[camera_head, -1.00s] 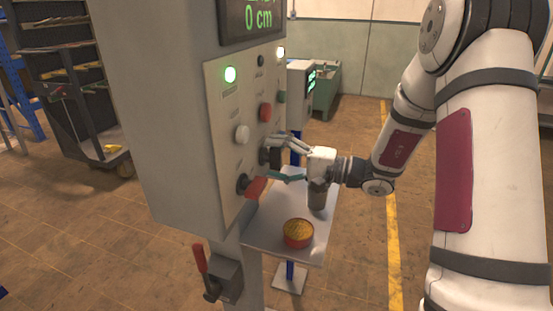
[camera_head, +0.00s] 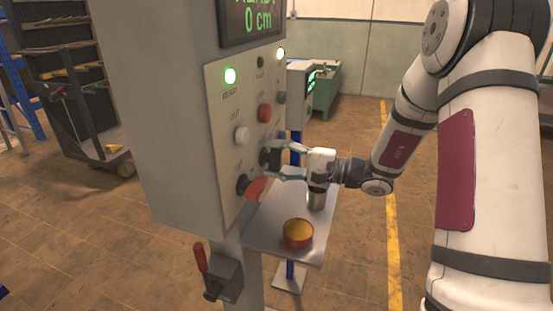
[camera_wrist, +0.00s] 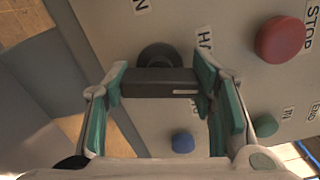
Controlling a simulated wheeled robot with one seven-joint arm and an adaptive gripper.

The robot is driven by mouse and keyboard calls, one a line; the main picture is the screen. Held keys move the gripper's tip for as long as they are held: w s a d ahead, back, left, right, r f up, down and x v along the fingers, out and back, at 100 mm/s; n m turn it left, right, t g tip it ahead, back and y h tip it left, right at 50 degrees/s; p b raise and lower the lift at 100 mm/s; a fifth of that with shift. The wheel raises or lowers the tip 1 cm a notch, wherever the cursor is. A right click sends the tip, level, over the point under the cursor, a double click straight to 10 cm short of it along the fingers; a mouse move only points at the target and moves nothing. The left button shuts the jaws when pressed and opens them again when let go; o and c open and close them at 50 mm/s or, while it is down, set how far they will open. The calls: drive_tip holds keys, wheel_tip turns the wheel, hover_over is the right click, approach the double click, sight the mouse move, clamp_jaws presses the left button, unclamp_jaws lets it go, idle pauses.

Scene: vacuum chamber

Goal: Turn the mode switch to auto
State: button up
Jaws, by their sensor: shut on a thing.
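The mode switch (camera_head: 270,157) is a black knob on the grey control panel (camera_head: 225,115), low on its right side. In the wrist view the switch (camera_wrist: 158,84) is a dark bar with a short pale mark near its right end, in front of a round black base. A partly hidden label starting with "HA" is beside it. My gripper (camera_head: 283,160) is at the panel with its fingers on either side of the knob. In the wrist view my gripper (camera_wrist: 162,82) is shut on the bar, a fingertip at each end. No auto label is readable.
A red rotary handle (camera_head: 255,188) sits just below the switch. A red button (camera_head: 265,112) and a white button (camera_head: 242,135) are above it. A blue button (camera_wrist: 183,142) is close in the wrist view. A small table (camera_head: 265,230) with a bowl (camera_head: 298,233) stands below my gripper.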

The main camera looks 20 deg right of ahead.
drive_tip(key=m+p, duration=0.1)
drive_tip(key=m, duration=0.3)
drive_tip(key=shift+m, duration=0.3)
drive_tip(key=shift+m+p, duration=0.75)
drive_tip(key=shift+m, duration=1.25)
drive_tip(key=o, duration=1.2)
drive_tip(key=shift+c, duration=0.2)
drive_tip(key=v, duration=1.2)
